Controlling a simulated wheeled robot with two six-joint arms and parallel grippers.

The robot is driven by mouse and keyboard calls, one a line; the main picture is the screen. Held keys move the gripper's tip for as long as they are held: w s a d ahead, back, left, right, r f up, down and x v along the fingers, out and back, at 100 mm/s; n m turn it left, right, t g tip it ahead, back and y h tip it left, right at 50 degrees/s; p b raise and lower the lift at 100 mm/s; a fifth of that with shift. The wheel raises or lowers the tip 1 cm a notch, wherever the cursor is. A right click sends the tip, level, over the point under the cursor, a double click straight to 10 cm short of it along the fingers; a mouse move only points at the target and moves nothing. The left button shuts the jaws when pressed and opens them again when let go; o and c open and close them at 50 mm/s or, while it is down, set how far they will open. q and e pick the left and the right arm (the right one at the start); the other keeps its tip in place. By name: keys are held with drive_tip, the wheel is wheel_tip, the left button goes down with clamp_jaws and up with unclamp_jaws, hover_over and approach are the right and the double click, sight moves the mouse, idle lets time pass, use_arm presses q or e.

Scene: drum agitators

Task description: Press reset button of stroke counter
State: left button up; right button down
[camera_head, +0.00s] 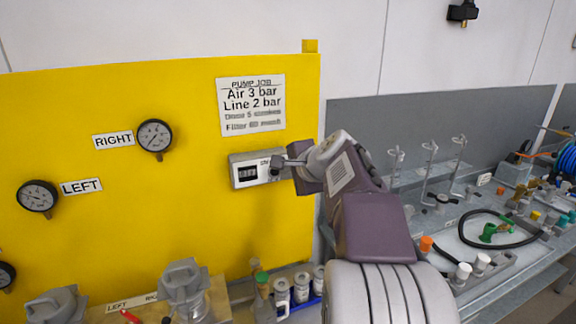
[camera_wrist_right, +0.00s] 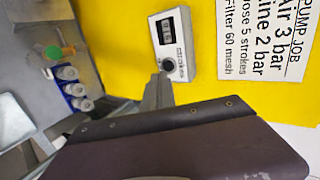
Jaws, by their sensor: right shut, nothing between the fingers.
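The stroke counter (camera_head: 247,172) is a small pale box on the yellow panel, with a dark number window on its left side. In the right wrist view the counter (camera_wrist_right: 169,46) shows its window and a round dark reset button (camera_wrist_right: 168,65). My right gripper (camera_head: 279,162) is shut and empty, with its tips at the counter's button end. In the right wrist view the fingertips (camera_wrist_right: 160,80) are just at the button; I cannot tell whether they touch it. My left gripper is not in view.
The yellow panel (camera_head: 240,222) carries a job sign (camera_head: 251,104) above the counter and gauges (camera_head: 154,135) to the left. Below stand several small bottles (camera_head: 301,287) and grey pump parts (camera_head: 185,285). A bench with hoses (camera_head: 500,230) lies to the right.

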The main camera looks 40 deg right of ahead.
drive_tip(key=s+d, duration=0.1)
drive_tip(key=d, duration=0.1)
drive_tip(key=p, duration=0.1)
approach(276, 171)
wheel_tip(276, 171, down, 3)
drive_tip(key=shift+m+h, duration=0.3)
drive_tip(key=shift+h, duration=0.1)
drive_tip(key=w, duration=0.1)
drive_tip(key=w+p, duration=0.1)
drive_tip(key=w, duration=0.1)
drive_tip(key=w+p, duration=0.1)
drive_tip(key=shift+w+d, duration=0.25)
drive_tip(key=shift+d, duration=0.05)
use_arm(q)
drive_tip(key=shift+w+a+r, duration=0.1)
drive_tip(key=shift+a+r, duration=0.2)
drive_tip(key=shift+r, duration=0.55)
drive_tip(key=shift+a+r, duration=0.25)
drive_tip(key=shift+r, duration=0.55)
use_arm(e)
drive_tip(key=shift+w+d+f, duration=0.1)
drive_tip(key=shift+w+f, duration=0.05)
drive_tip(key=shift+w, duration=0.3)
